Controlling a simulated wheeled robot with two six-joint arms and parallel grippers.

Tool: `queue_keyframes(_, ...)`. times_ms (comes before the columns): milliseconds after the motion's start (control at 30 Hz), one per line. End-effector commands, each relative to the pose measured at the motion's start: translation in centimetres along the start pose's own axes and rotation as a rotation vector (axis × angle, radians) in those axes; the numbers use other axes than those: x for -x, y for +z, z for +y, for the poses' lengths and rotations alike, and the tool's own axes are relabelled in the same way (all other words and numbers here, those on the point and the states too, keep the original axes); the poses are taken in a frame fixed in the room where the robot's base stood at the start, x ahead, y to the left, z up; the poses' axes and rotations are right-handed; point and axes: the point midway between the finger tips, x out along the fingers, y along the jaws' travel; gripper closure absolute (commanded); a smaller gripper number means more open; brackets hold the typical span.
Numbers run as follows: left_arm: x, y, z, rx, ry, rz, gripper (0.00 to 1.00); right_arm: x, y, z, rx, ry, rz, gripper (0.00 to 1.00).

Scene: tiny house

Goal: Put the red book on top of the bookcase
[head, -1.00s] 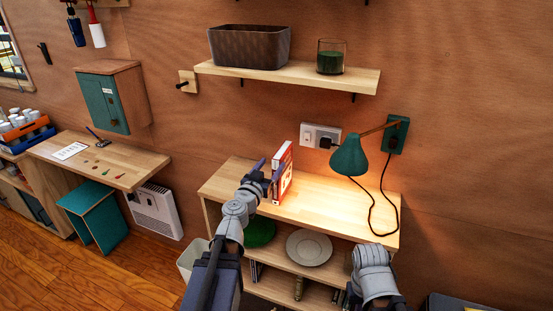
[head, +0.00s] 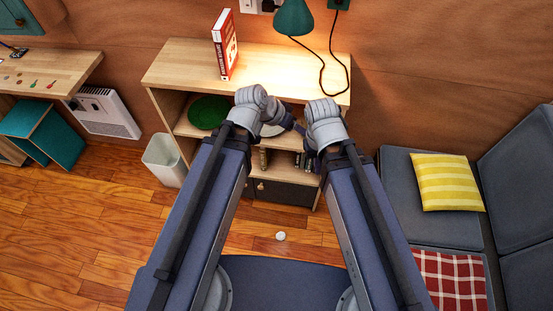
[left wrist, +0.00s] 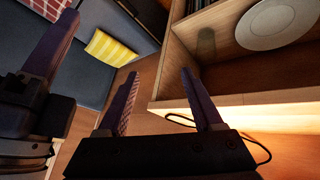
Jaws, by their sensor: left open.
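The red book (head: 225,45) with a white spine stands upright on the wooden top of the bookcase (head: 175,67), left of the lamp. No gripper touches it. My left gripper (head: 290,118) is in front of the bookcase, below its top, mostly hidden by its wrist. In the left wrist view my left gripper (left wrist: 160,76) is open, with nothing between its fingers. My right gripper (head: 309,155) is close beside it, in front of the lower shelves. One of its fingers also shows in the left wrist view, but its opening is unclear.
A green lamp (head: 293,17) with a cord stands over the bookcase's right part. Its shelf holds a green round item (head: 208,112) and a pale plate (left wrist: 278,22). A white bin (head: 164,160) is left; a grey sofa (head: 415,213) is right. A small white ball (head: 280,236) lies on the floor.

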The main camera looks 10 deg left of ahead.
Motion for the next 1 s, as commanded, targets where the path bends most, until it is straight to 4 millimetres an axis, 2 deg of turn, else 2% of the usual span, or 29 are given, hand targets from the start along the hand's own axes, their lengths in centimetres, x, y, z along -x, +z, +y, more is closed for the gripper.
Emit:
queue_keyframes(33, -0.6, 2.2, 1.2, 0.018, -0.022, -0.127, 0.33, 0.0, 0.0, 0.0, 0.0, 0.0, 0.0, 1.0)
queue_keyframes(100, -0.7, 5.2, 1.8, 0.063, -0.089, -0.289, 0.33, 0.0, 0.0, 0.0, 0.0, 0.0, 0.0, 1.0)
queue_keyframes(200, 0.1, 8.3, 1.9, 0.126, -0.204, -0.456, 0.33, 0.0, 0.0, 0.0, 0.0, 0.0, 0.0, 1.0)
queue_keyframes(300, 1.2, 10.1, 1.7, 0.175, -0.306, -0.555, 0.33, 0.0, 0.0, 0.0, 0.0, 0.0, 0.0, 1.0)
queue_keyframes(500, 2.2, 11.3, 1.5, 0.216, -0.393, -0.619, 0.33, 0.0, 0.0, 0.0, 0.0, 0.0, 0.0, 1.0)
queue_keyframes(1000, 2.2, 11.2, 1.4, 0.217, -0.392, -0.617, 0.33, 0.0, 0.0, 0.0, 0.0, 0.0, 0.0, 1.0)
